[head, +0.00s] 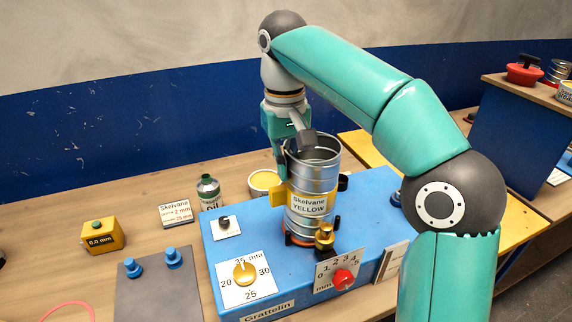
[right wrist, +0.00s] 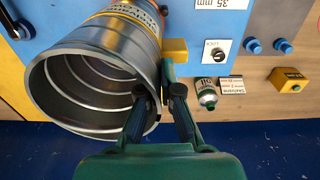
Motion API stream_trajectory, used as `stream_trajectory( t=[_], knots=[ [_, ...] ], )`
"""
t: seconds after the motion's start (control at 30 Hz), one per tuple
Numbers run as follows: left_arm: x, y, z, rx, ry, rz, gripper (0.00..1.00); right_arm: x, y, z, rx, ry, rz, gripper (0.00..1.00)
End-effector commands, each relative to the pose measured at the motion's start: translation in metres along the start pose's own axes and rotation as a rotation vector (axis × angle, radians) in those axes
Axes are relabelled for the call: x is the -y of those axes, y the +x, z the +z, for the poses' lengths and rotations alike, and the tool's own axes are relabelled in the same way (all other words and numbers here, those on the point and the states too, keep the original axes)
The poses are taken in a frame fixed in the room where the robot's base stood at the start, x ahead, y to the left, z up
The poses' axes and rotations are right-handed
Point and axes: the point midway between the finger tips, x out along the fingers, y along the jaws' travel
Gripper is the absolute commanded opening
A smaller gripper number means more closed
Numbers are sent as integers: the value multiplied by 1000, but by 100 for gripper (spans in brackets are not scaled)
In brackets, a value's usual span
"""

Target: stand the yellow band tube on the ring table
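The yellow band tube (head: 313,185) is a spiral metal duct with a yellow label reading "Skelvane YELLOW". It stands upright on the blue machine in the head view. An orange-red ring (head: 291,239), seemingly the ring table, shows under its base; the exact contact is mostly hidden. In the right wrist view the tube (right wrist: 84,84) shows its open mouth. My right gripper (head: 297,148) is at the tube's top rim. In the right wrist view its fingers (right wrist: 160,92) straddle the wall, one inside and one outside, with a gap between them. My left gripper is out of view.
The blue machine (head: 234,255) carries a yellow dial (head: 245,272), a red knob (head: 343,279) and a brass knob (head: 324,238) close to the tube. A yellow block (head: 278,195) is beside the tube. An oil can (head: 208,190) and an open tin (head: 264,182) stand behind.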

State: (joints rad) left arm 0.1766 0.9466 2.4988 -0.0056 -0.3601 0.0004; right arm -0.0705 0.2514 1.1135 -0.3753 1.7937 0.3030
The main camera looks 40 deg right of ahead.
Motion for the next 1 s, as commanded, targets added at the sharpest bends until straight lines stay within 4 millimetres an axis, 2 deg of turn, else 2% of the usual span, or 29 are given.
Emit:
stream_trajectory(
  t=[0.3, 0.53, 0.83, 1.0],
  knots=[
    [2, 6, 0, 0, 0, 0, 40, 0, 8, 0, -1, 1, 0, 0],
    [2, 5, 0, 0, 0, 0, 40, 0, 7, 0, -1, 1, 0, 35],
    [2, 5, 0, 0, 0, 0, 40, 0, 7, 0, 1, 0, 0, 35],
    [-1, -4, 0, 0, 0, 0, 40, 0, -3, 0, 0, 0, 0, 35]
  ],
)
